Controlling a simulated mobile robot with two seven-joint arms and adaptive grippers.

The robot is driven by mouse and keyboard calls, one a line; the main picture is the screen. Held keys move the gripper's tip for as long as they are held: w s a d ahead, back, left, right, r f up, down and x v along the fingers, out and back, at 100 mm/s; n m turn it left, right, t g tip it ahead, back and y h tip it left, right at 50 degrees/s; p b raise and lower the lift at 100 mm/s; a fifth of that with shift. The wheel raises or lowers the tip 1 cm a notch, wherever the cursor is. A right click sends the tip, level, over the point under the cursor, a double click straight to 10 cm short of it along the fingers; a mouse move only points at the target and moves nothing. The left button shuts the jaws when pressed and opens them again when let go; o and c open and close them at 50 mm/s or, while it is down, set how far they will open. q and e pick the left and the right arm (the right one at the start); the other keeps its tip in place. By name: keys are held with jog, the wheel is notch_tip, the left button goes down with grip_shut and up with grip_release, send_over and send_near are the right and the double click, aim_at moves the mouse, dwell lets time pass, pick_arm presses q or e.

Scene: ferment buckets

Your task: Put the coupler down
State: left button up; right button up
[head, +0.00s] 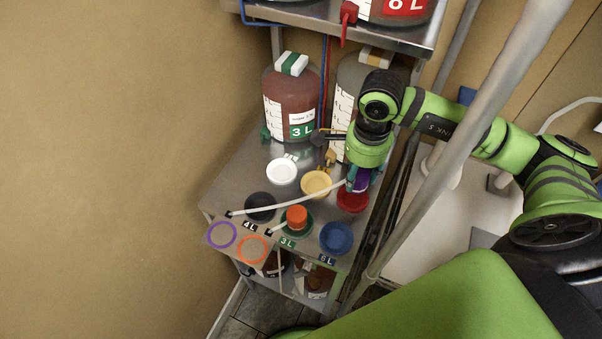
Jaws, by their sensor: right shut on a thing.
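My right gripper (361,184) points down at the right side of the metal table. It is shut on a purple coupler (361,180), which is partly hidden by the fingers. An orange coupler (297,216) stands on the green disc (297,228). A purple ring (222,234) and an orange ring (252,249) are marked at the table's front left. My left gripper is not in view.
White (282,171), yellow (316,183), black (261,206) and blue (336,237) discs sit on the table (235,182). A 3 L jug (291,108) and another jug (346,84) stand behind. An upper shelf (310,15) overhangs the back.

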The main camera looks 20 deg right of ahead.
jog(key=w+a+f+b, duration=0.1)
jog(key=w+f, duration=0.1)
jog(key=w, duration=0.1)
jog(key=w+a+f+b, duration=0.2)
jog(key=w, duration=0.1)
jog(key=w+a+f+b, duration=0.1)
jog(key=w+f, duration=0.1)
jog(key=w, duration=0.1)
jog(key=shift+w+a+f, duration=0.3)
jog(key=shift+a, duration=0.1)
notch_tip(320, 180, down, 4)
jog(key=b, duration=0.2)
jog(key=shift+r+b, duration=0.1)
jog(key=shift+b, duration=0.2)
jog(key=shift+f, duration=0.25)
jog(key=o, duration=1.3)
jog(key=shift+c, duration=0.2)
